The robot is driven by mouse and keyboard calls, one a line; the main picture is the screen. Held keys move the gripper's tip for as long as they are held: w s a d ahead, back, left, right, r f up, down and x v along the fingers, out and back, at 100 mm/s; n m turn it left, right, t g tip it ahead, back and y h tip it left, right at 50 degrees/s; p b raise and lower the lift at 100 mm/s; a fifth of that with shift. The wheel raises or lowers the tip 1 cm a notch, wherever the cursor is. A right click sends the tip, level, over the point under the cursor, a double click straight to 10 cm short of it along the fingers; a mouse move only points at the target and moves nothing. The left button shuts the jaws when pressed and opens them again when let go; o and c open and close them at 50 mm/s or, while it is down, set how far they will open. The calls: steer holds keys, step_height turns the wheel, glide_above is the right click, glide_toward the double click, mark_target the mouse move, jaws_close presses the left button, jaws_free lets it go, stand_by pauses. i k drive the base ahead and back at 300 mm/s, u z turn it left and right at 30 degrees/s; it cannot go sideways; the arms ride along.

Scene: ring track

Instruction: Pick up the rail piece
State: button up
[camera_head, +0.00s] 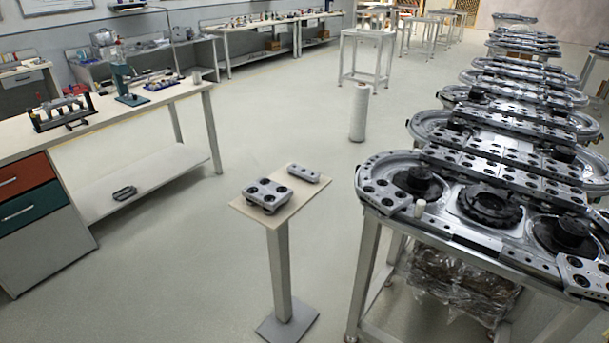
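Two grey metal pieces lie on a small pedestal table (246,207) in the lower middle of the head view. The smaller, narrow bar with dark holes (304,173) lies near the back right edge and looks like the rail piece. The larger, squarish block with several dark round spots (267,194) lies left of it and nearer. The two are apart. I cannot tell for sure which one the task means. The ring track (470,238), silver with dark round hubs, stands on a metal frame to the right. My gripper is not in view.
A workbench (150,107) with a red and a green drawer stands at the left. A white cylinder (358,112) stands on the floor behind the pedestal table. More ring tracks (520,75) recede at the right. The floor (180,255) left of the pedestal is clear.

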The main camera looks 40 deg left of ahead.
mark_target(294, 169)
steer(key=u, duration=0.4)
steer(key=k, duration=0.55)
steer(key=u, duration=1.55)
steer(key=i, duration=1.1)
steer(key=z, duration=0.35)
